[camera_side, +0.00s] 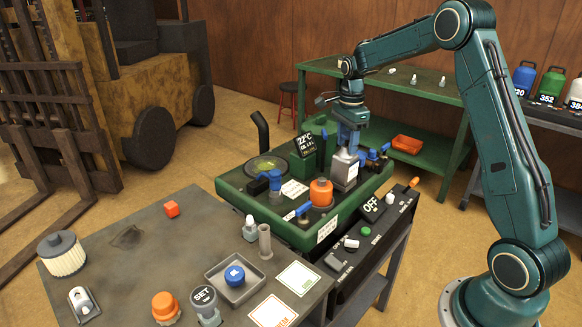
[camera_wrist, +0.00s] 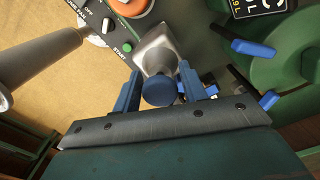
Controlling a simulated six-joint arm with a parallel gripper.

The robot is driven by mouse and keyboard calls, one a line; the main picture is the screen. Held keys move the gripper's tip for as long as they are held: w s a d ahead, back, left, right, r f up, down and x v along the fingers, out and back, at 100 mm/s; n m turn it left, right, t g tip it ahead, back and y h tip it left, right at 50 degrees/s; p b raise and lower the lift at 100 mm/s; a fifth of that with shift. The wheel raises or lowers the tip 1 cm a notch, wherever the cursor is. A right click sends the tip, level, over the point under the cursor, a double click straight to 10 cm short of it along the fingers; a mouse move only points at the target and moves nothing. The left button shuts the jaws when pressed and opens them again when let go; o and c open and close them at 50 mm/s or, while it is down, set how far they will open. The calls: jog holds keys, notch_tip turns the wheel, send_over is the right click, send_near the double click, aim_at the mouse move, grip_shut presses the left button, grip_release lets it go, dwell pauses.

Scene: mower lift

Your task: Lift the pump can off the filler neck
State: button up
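The pump can is a grey, tapered metal can (camera_side: 345,168) with a pale label, standing upright at the right end of the green mower deck in the side view. In the wrist view its grey body (camera_wrist: 155,48) and round blue knob (camera_wrist: 158,91) lie between my fingers. My gripper (camera_side: 348,145) points down over the can's top in the side view. Its two blue fingers (camera_wrist: 159,72) stand on either side of the knob and upper can. I cannot tell whether they press on it. The filler neck is hidden under the can.
An orange cap (camera_side: 321,191) and blue-handled levers (camera_side: 303,210) sit close beside the can on the green deck (camera_side: 230,183). A green tank (camera_side: 303,166) stands behind left. A black control panel (camera_side: 375,218) lies in front. The grey bench (camera_side: 120,285) holds several parts.

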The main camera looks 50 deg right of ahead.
grip_shut()
dwell(0.8)
